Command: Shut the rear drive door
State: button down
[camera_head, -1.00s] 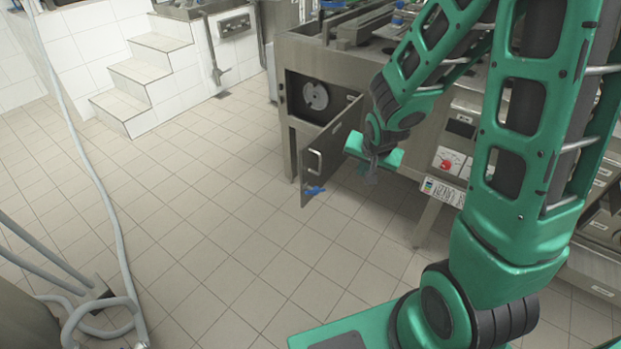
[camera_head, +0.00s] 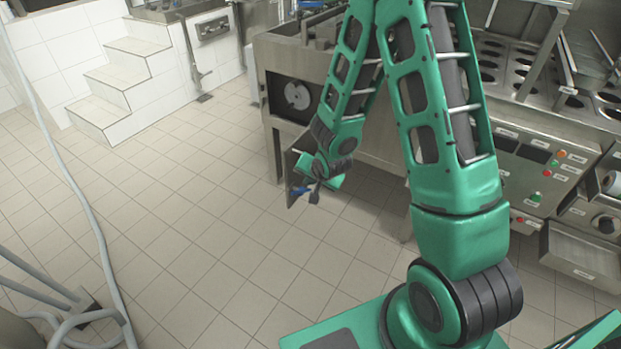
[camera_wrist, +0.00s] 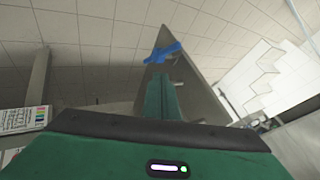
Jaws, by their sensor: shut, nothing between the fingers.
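The rear drive door (camera_head: 293,170) stands open, swung out from the machine's left end, its lower free corner showing beside my gripper. Its blue latch (camera_head: 300,191) is near the lower edge. The drive opening (camera_head: 280,92) behind it is dark, with a pale round disc (camera_head: 297,95) inside. My gripper (camera_head: 314,196) is shut and empty, pointing down close in front of the door and hiding much of it. In the wrist view, the door (camera_wrist: 198,80) rises beyond the shut fingers (camera_wrist: 161,100), with the blue latch (camera_wrist: 162,53) above them. I cannot tell whether the fingers touch the door.
The filler machine (camera_head: 380,150) stands behind and right of my arm, with a control panel (camera_head: 535,170) and an open drawer (camera_head: 580,255). White tiled steps (camera_head: 110,90) are at the back left. A pale hose (camera_head: 85,205) crosses the left floor. The middle tiled floor (camera_head: 190,200) is clear.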

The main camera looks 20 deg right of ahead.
aim_at(293, 180)
jog(key=w+f, duration=0.1)
jog(key=w+a+f, duration=0.1)
jog(key=w, duration=0.1)
jog(key=w+a, duration=0.1)
jog(key=w, duration=0.1)
jog(key=shift+w+a+f, duration=0.1)
jog(key=shift+a+f, duration=0.1)
jog(key=shift+f, duration=0.2)
jog(key=shift+w, duration=0.1)
